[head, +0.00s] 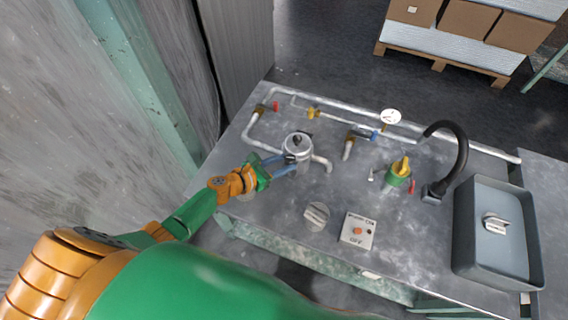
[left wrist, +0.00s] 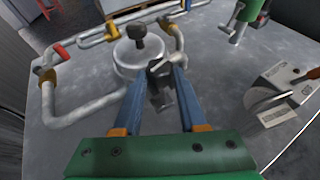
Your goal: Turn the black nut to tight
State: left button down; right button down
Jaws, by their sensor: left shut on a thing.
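A silver round vessel (head: 298,146) with a dark knob on its lid stands on the grey bench; it also shows in the left wrist view (left wrist: 127,66), with the knob (left wrist: 137,34) on top. My left gripper (head: 285,162) reaches the vessel's near side from the left. In the left wrist view its blue fingers (left wrist: 160,76) close on a dark fitting with a lighter end, which I take as the black nut (left wrist: 162,99). The fingers partly hide it, and I cannot tell how tight it sits. My right gripper is not in view.
Pipes (head: 258,127) with coloured valves run behind and beside the vessel. A green valve with a yellow top (head: 398,174), a black hose (head: 460,150), a pressure gauge (head: 390,116), a switch box (head: 357,231) and a grey tray (head: 462,240) are to the right.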

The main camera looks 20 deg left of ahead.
pick_arm(q)
jog(key=shift+m+h, duration=0.3)
jog(key=shift+h, duration=0.1)
jog(key=shift+c, duration=2.2)
grip_release()
jog(key=shift+r, duration=0.1)
